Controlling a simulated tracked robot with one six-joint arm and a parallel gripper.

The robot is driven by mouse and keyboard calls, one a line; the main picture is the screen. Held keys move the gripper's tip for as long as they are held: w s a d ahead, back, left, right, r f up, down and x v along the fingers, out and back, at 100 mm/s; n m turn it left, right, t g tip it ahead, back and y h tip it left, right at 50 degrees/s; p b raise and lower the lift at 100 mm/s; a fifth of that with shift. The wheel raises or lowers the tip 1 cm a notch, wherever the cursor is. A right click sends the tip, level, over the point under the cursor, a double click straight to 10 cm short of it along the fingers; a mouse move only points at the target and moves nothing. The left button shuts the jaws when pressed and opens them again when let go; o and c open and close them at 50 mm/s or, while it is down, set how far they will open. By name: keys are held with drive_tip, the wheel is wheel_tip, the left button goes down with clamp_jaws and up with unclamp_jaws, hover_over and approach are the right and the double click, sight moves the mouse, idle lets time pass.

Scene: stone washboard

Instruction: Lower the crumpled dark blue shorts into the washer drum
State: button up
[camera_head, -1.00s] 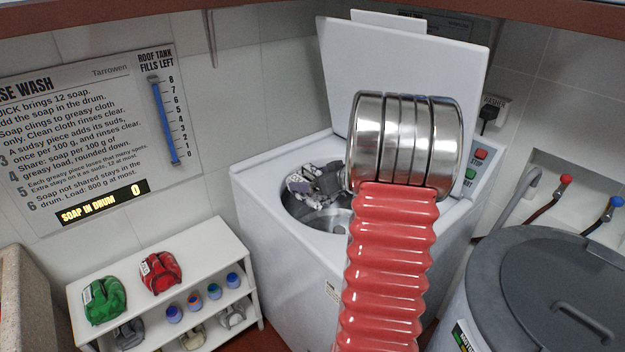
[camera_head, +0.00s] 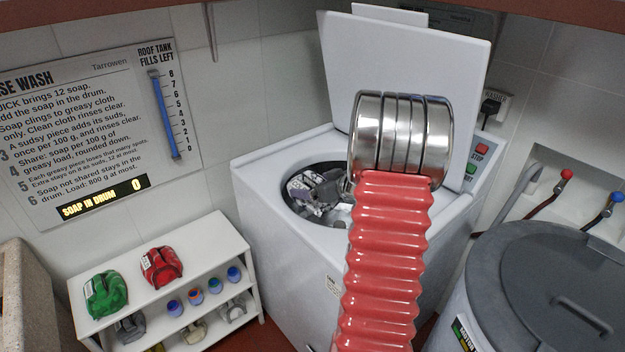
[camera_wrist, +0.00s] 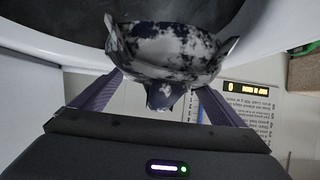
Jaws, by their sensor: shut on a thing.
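The crumpled dark blue shorts, with pale blotches, show in the wrist view (camera_wrist: 165,48) between the two fingers of my gripper (camera_wrist: 160,95). My gripper is shut on them and holds them at the drum mouth. The head view shows my gripper (camera_head: 322,190) low in the round opening of the white washer (camera_head: 285,235), partly behind my own arm. The dark washer drum (camera_wrist: 60,15) lies beyond the shorts in the wrist view.
The washer lid (camera_head: 400,60) stands open at the back. A white shelf (camera_head: 215,245) at left holds a green bundle (camera_head: 105,293), a red bundle (camera_head: 161,267) and several small pots. A grey lidded bin (camera_head: 540,270) stands at right. A panel reads soap in drum 0.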

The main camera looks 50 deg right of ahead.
drive_tip(key=shift+f, duration=2.3)
drive_tip(key=shift+s+a+f, duration=0.1)
drive_tip(key=shift+f, duration=0.45)
drive_tip(key=o, duration=1.2)
drive_tip(key=shift+s+f, duration=0.1)
drive_tip(key=shift+s, duration=0.1)
drive_tip(key=shift+s+r, duration=0.25)
drive_tip(key=shift+s, duration=0.25)
drive_tip(key=v, duration=0.8)
drive_tip(key=r+v, duration=0.1)
drive_tip(key=v, duration=0.3)
drive_tip(key=shift+a+r, duration=0.1)
drive_tip(key=shift+r, duration=0.15)
